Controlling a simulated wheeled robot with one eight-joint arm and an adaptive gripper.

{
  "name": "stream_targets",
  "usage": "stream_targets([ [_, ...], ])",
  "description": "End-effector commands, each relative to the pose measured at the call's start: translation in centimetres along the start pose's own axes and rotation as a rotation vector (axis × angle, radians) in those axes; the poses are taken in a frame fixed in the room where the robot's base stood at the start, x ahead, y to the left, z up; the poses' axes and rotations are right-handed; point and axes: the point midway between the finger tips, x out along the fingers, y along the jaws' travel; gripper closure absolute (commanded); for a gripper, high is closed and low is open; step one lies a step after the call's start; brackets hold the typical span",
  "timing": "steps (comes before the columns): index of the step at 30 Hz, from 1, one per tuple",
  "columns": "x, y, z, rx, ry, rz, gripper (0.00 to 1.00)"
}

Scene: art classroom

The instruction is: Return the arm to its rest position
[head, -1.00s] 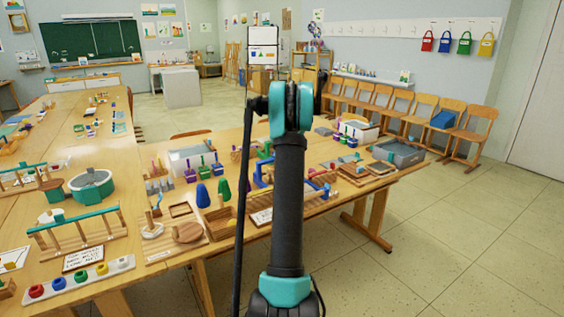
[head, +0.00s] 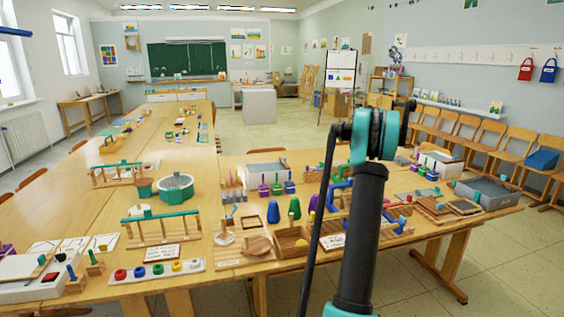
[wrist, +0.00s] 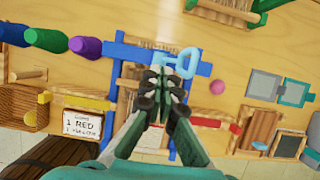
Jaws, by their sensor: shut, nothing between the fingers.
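My arm (head: 365,210) stands up in the right half of the head view, its upper joint bent away over the table. My gripper is hidden behind the arm there. In the wrist view my gripper (wrist: 162,75) points down over the table, its dark fingertips together with nothing held. Just beyond the fingertips lies a light blue key-shaped piece (wrist: 182,61) by a darker blue frame (wrist: 134,50). I cannot tell how far above them the fingertips are.
The wooden table (head: 190,235) carries many items: a teal round pot (head: 176,187), blue and green cones (head: 294,209), a grey tray (head: 487,192) at the right end. The wrist view shows a pink ball (wrist: 217,87) right of the gripper. Floor is clear at the lower right (head: 515,270).

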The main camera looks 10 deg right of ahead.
Motion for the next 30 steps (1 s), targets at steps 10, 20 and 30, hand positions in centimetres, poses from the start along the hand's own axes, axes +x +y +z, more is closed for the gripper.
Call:
stream_targets([
  [10, -1.1, 9.8, -2.6, -0.478, 0.01, 0.005, 1.0],
  [20, -2.3, 24.2, -12.2, -1.292, 0.019, 0.013, 1.0],
  [30, -2.3, 35.8, -27.2, -2.131, 0.019, 0.02, 1.0],
])
